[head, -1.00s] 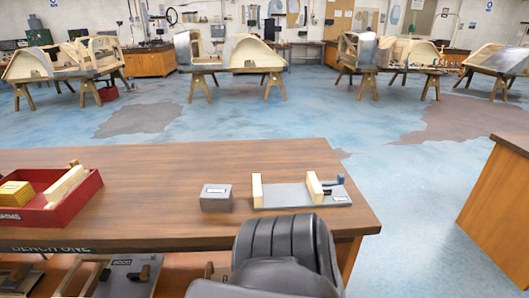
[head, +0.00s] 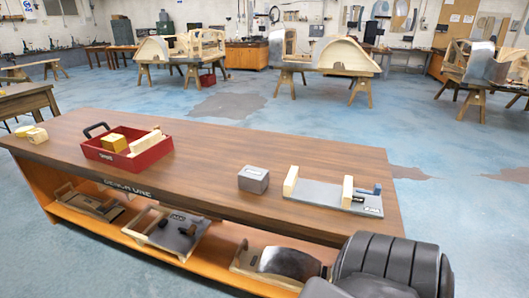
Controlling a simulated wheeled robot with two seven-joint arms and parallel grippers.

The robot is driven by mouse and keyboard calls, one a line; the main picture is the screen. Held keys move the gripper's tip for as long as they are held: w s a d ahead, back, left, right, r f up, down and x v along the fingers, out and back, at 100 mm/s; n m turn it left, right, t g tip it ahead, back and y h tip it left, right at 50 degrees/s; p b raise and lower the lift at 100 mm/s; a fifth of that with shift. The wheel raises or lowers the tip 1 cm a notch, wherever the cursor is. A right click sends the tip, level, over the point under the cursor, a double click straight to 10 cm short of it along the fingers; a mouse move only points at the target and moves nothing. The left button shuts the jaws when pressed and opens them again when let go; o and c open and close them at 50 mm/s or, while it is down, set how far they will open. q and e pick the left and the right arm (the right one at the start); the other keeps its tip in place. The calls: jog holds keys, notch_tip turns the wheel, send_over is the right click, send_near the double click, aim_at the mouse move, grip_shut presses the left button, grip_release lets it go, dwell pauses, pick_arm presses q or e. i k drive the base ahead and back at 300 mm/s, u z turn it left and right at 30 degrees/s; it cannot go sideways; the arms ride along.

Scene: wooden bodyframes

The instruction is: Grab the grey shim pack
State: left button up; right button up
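The grey shim pack (head: 253,180) is a small grey block with a pale label on top. It sits on the wooden bench top (head: 215,160), between the red tray and the grey clamping fixture, apart from both. A dark, ribbed part of my own arm shows at the bottom right of the head view. Neither of my grippers shows, so nothing is seen touching the pack.
A red tray (head: 132,160) holding yellow and cream blocks stands left of the pack. A grey fixture (head: 318,196) with wooden blocks lies to its right. More fixtures sit on the lower shelf (head: 185,232). Blue floor (head: 445,235) is open on the right.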

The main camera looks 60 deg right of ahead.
aim_at(252, 179)
jog(key=z, duration=2.5)
jog(key=i, duration=0.35)
jog(key=u, duration=0.05)
